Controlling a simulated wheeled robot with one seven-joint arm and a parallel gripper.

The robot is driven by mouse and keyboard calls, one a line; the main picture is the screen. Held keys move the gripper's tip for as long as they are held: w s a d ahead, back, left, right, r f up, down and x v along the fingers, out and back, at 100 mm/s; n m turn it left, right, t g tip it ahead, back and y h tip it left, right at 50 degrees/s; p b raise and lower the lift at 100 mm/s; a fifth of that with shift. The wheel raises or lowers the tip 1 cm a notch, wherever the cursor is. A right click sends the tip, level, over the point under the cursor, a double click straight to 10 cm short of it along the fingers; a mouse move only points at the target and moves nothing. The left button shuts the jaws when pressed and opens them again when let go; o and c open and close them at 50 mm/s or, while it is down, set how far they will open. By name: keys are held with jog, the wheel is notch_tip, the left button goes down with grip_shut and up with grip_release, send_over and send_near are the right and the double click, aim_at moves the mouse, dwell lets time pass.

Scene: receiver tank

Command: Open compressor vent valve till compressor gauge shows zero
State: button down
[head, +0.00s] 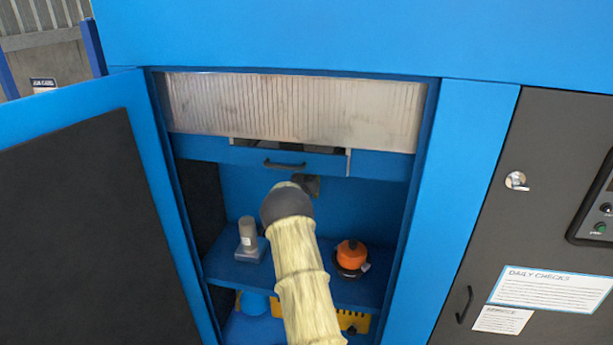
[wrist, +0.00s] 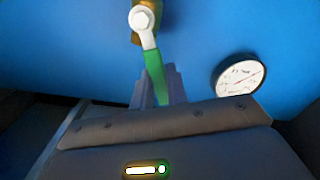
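The valve lever (wrist: 154,66), with a green sleeve, hangs down from a pale bolt head on a brass body (wrist: 136,38) in the wrist view.
A blue door (head: 70,200) stands open at the left. A blue panel with a black handle (head: 285,164) hangs above my wrist. A grey item (head: 248,235) and an orange item (head: 351,255) stand on the shelf (head: 300,278) below, either side of my arm.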

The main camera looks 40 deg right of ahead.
dwell(0.3)
jog(key=w+a+f+n+b, duration=0.2)
jog(key=f+n+b, duration=0.4)
jog(key=n, duration=0.7)
jog(key=shift+w+a+n, duration=0.3)
jog(key=shift+w, duration=0.2)
jog(key=shift+f, duration=0.1)
jog(key=c, duration=1.4)
grip_release()
jog(key=shift+s, duration=0.1)
